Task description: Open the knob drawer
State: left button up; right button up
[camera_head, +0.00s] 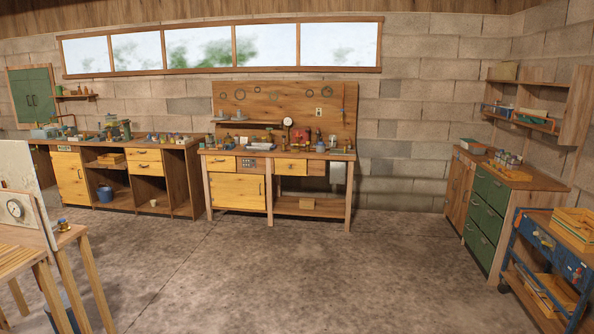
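Several drawers show, all apparently shut, and I cannot tell which one is the knob drawer. The middle workbench has a left yellow drawer (222,163) and a right yellow drawer (291,167) under its top; their pulls are too small to make out surely. The left bench has a yellow drawer (144,155) with a dark pull. A cabinet at the right has green drawers (487,190) stacked in its front. A blue cart drawer (540,240) shows at the far right. Neither of my grippers is in view.
The concrete floor (260,270) is clear in the middle. A wooden stand (65,240) with a pale board is close at the left. The blue cart (520,262) stands close at the right. A blue bucket (105,194) sits under the left bench.

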aim_at(283, 166)
jog(key=i, duration=5.85)
jog(key=i+z, duration=0.25)
jog(key=i, duration=1.15)
jog(key=j, duration=0.1)
